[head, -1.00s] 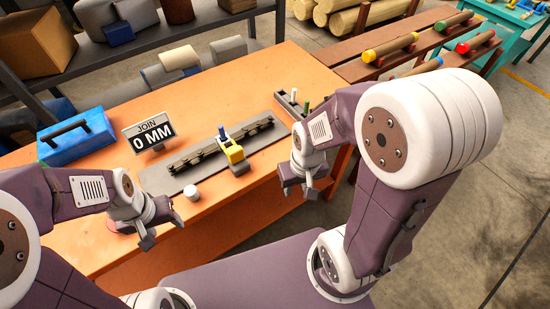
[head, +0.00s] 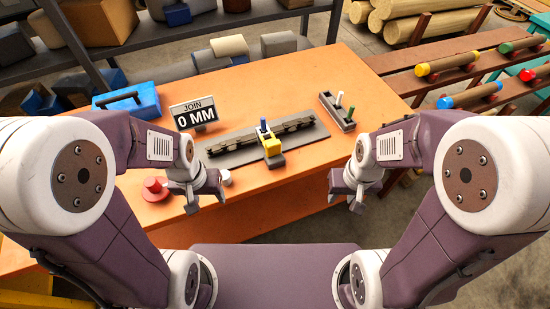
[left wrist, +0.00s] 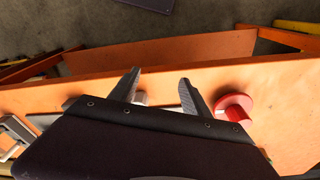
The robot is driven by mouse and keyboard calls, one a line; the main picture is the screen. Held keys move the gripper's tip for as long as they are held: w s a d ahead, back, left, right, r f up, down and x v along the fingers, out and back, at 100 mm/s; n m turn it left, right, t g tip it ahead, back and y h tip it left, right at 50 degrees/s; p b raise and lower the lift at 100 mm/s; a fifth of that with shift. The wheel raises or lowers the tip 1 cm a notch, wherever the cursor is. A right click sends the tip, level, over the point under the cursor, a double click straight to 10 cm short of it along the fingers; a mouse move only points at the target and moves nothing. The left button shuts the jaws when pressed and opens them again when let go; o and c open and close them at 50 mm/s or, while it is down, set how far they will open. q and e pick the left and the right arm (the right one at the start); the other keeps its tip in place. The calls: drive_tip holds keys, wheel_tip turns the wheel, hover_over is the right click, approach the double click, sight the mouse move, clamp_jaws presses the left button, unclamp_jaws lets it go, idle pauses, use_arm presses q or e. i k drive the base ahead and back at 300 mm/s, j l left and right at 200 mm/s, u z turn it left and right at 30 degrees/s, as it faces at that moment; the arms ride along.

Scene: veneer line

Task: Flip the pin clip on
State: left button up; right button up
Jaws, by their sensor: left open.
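A yellow clip (head: 271,147) with a blue pin on top sits across a dark jointed strip (head: 240,137) on a grey plate (head: 312,153). My left gripper (head: 207,198) is open and empty above the table's front edge, left of and nearer than the clip.
A red knob (head: 155,187) is on the table left of my left gripper. A sign (head: 194,114) reading "JOIN 0 MM" stands behind the plate.

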sight(273, 147)
drive_tip(key=k+l+z, duration=0.15)
drive_tip(key=z, duration=0.3)
drive_tip(key=k+l+z, duration=0.2)
drive_tip(key=z, duration=0.3)
